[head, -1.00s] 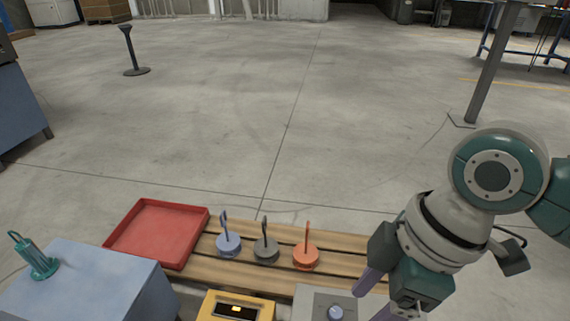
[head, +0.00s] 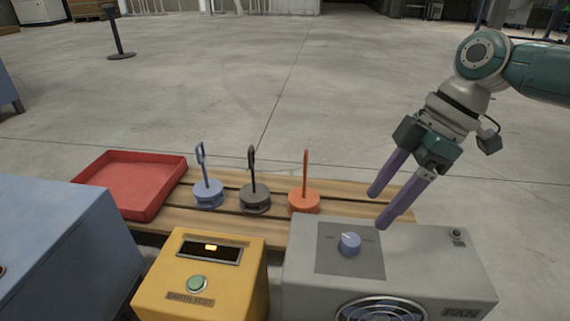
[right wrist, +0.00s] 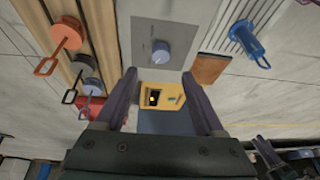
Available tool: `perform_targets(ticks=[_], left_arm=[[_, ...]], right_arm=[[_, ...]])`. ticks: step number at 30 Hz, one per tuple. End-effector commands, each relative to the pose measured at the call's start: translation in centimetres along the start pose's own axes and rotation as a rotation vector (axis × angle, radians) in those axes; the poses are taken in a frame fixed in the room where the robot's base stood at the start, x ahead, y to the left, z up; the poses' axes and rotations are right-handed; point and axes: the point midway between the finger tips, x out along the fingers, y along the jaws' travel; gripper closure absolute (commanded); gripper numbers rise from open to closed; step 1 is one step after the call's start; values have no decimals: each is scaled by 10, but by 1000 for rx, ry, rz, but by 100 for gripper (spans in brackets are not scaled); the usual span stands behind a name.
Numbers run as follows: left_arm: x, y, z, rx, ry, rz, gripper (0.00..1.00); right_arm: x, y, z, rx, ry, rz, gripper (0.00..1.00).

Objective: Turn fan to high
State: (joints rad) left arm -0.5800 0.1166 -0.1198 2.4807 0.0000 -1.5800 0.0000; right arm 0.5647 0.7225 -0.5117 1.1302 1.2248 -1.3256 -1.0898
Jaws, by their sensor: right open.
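The fan (head: 430,262) is a grey box with a round grille at its front and the label FAN. A blue-grey knob (head: 349,243) with a light pointer line sits on a darker square panel on its top; the dial marks are too small to read. The knob also shows in the right wrist view (right wrist: 160,50), beyond the fingertips. My right gripper (head: 378,208) is open and empty, with its purple fingers pointing down-left, above and behind the knob and apart from it. Its fingers also show in the right wrist view (right wrist: 160,78). My left gripper is not seen in the head view.
A yellow EARTH TEST box (head: 205,275) stands left of the fan. Behind are blue (head: 208,194), dark grey (head: 254,199) and orange (head: 304,200) discs with upright handles on a wooden pallet (head: 232,217), and a red tray (head: 135,182). A blue-grey cabinet (head: 60,245) stands left.

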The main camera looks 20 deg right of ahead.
Motion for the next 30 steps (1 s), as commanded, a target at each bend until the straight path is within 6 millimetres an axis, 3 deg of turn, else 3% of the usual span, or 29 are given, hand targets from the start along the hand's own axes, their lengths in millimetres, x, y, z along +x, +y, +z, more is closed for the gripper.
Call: perform_targets(ticks=[1, 6, 12, 24, 30], left_arm=[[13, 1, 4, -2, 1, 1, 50], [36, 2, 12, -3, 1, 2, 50], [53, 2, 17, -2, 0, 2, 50], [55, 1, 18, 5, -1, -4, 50], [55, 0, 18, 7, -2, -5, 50]], right_arm=[[16, 0, 2, -1, 1, -2, 29], [51, 0, 2, -1, 1, -2, 29], [76, 0, 1, 0, 1, 0, 29], [81, -1, 0, 0, 0, -1, 30], [81, -1, 0, 0, 0, -1, 53]])
